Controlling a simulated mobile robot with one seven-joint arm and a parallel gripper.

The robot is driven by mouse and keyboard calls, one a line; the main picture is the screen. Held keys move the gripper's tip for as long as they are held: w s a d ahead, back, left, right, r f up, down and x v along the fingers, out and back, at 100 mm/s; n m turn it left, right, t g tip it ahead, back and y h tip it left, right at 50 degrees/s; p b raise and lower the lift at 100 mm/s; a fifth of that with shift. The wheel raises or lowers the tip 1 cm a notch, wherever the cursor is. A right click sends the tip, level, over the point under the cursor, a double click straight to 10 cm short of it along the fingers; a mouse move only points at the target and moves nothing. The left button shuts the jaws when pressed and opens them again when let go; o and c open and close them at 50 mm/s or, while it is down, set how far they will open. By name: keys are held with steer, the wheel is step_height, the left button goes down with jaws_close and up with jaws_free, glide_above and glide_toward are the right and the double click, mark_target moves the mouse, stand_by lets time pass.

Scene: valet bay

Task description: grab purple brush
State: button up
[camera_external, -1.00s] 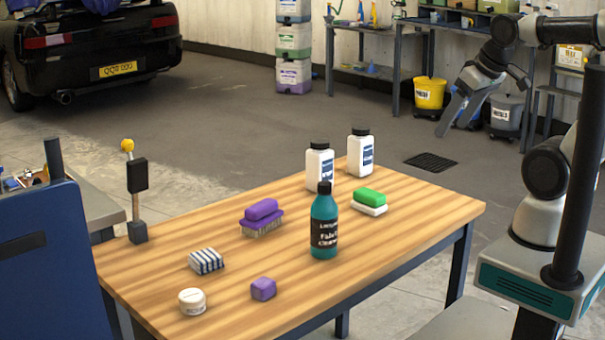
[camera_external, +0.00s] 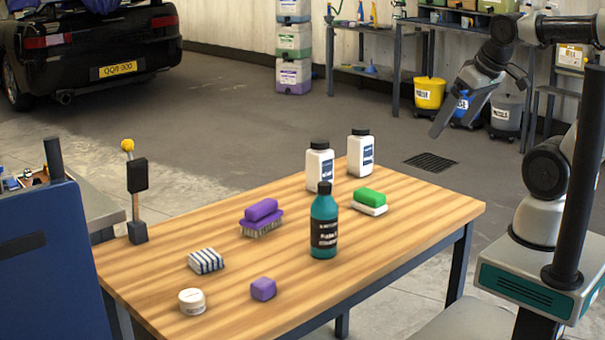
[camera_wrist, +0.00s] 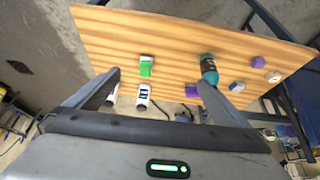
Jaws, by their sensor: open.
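The purple brush (camera_external: 262,217) lies on the wooden table with its bristles down, left of the teal bottle (camera_external: 323,225). It also shows small in the wrist view (camera_wrist: 191,90), near the inner side of the right finger. My gripper (camera_external: 447,120) is raised beyond the table's right end, well apart from the brush. In the wrist view my gripper (camera_wrist: 160,84) has its two fingers wide apart with nothing held between them.
On the table (camera_external: 420,213) stand two white bottles (camera_external: 319,168) (camera_external: 361,154). A yellow-topped post (camera_external: 137,190) stands at the left edge.

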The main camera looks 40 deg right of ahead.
steer(key=w+a+r, duration=0.2)
steer(key=w+a, duration=0.2)
steer(key=w, duration=0.8)
steer(key=n+g, duration=0.1)
steer(key=n, duration=0.1)
glide_above(263, 205)
steer(key=s+d, duration=0.2)
steer(key=s, duration=0.3)
step_height(263, 205, down, 14)
steer(key=shift+y, duration=0.4)
steer(key=x, duration=0.3)
steer(key=b+x, duration=0.1)
steer(key=x, duration=0.3)
steer(key=b+x, duration=0.1)
steer(key=x, duration=0.2)
steer(key=shift+a+f, duration=0.3)
steer(key=shift+w+f, duration=0.3)
steer(key=shift+f, duration=0.25)
steer(key=b+x, duration=0.1)
steer(key=x, duration=0.1)
steer(key=s+b+x, duration=0.1)
steer(key=x, duration=0.1)
steer(key=shift+w+a+f, duration=0.1)
steer(key=shift+a+f, duration=0.05)
steer(key=shift+f, duration=0.25)
steer(key=shift+w+f, duration=0.2)
steer(key=shift+f, duration=0.15)
steer(key=c, duration=0.9)
